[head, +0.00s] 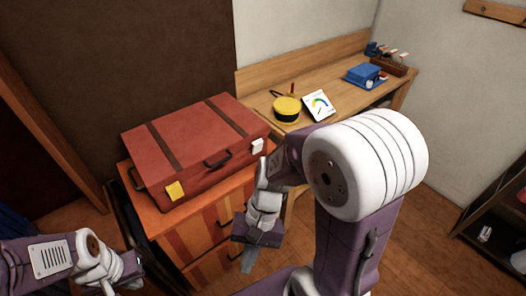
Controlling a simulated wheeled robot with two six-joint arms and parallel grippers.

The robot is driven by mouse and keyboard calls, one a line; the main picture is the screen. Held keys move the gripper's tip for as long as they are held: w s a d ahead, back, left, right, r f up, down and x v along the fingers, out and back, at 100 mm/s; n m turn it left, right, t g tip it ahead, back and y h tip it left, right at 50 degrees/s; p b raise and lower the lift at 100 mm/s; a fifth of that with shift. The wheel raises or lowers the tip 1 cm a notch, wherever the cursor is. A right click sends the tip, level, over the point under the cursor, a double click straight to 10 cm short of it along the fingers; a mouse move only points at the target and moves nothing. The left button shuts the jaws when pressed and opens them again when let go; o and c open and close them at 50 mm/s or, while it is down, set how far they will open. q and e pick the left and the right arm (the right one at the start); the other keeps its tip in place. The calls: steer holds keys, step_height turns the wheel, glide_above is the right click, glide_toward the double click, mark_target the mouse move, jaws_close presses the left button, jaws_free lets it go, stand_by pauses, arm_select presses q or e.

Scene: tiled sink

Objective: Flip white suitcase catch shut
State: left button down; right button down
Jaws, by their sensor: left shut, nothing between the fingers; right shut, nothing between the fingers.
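A red suitcase (205,122) with two dark straps lies flat with its lid down on an orange striped cabinet. Its white catch (257,146) is at the right end of its front side. A yellow catch (175,191) is at the left end, with a dark handle (217,159) between them. I cannot tell how far the white catch is turned. My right gripper (248,263) is shut and empty, pointing down in front of the cabinet, below the white catch and apart from it. My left gripper (137,263) is shut and empty at the lower left.
The orange cabinet (215,226) stands under the suitcase. A wooden bench (345,68) behind it holds a yellow-and-black round item (286,110), a white gauge card (319,105) and a blue box (366,75). A dark shelf (495,225) stands at the right. Wooden floor is free between.

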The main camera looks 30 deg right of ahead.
steer(key=w+a+r+m+t+y+b, duration=0.4)
steer(key=w+a+m+y+b, duration=0.4)
steer(key=w+m+y, duration=0.15)
steer(key=w+d+m+t+y+b, duration=0.2)
steer(key=w+d+m+t+b, duration=0.4)
steer(key=w+d+m+t, duration=0.35)
steer(key=w+d+f+m+t+h+b, duration=0.1)
steer(key=d+f+m+t+h+b, duration=0.3)
steer(key=d, duration=0.8)
steer(key=w+d+f+m+t+h+b, duration=0.2)
steer(key=d+f+m+t+h+b, duration=0.3)
steer(key=d, duration=0.7)
step_height(320, 180, down, 3)
steer(key=h+b, duration=0.1)
steer(key=h, duration=0.2)
steer(key=shift+w+r, duration=0.15)
steer(key=shift+w, duration=0.1)
steer(key=shift+t, duration=0.25)
